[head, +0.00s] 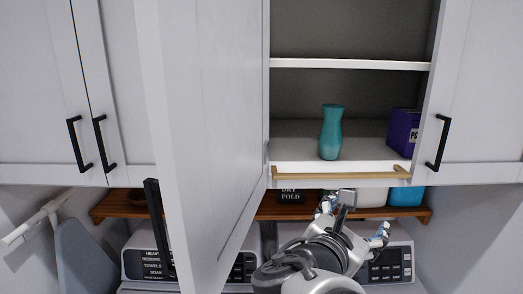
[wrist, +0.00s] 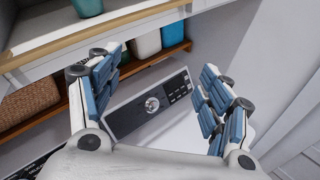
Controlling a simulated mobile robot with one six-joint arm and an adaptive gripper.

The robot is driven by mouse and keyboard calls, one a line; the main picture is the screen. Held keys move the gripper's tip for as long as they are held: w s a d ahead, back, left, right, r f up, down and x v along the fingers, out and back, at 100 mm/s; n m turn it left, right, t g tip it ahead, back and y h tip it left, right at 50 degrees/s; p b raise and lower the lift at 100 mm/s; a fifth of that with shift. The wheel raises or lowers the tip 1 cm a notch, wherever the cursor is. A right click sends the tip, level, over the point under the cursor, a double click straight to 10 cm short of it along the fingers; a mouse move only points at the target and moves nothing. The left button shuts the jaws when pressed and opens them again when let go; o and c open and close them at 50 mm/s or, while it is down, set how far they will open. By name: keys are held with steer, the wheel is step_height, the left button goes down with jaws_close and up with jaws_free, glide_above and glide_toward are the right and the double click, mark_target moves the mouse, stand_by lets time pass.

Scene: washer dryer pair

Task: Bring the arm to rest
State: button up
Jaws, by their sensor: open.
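My gripper (head: 352,222) is at the lower middle right of the head view, below the open wall cabinet and in front of the control panel of the right machine. In the wrist view my gripper (wrist: 158,98) shows its two blue-padded fingers spread wide apart. Nothing is between them, and behind the gap is a white machine's control panel (wrist: 150,105) with a round dial. My arm rises from the bottom edge of the head view.
An open cabinet door (head: 205,120) swings out left of my arm. The cabinet shelf above holds a teal vase (head: 331,133) and a purple box (head: 402,132) behind a wooden rail (head: 340,174). A wooden shelf (head: 115,204) with containers runs beneath; an ironing board (head: 82,262) stands left.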

steer(key=s+d+f+m+g+y+b, duration=0.1)
steer(key=s+d+f+m+g+b, duration=0.25)
steer(key=s+f+m+b, duration=0.55)
steer(key=s+d+f+m+g+y+b, duration=0.1)
steer(key=s+d+f+m+g+b, duration=0.35)
steer(key=f, duration=0.85)
steer(key=s+a+f+m+y+b, duration=0.7)
steer(key=a+f+m, duration=0.4)
steer(key=f, duration=0.2)
steer(key=shift+s+a+f+m+b, duration=0.3)
steer(key=shift+s+a+f+m, duration=0.1)
steer(key=shift+s, duration=0.4)
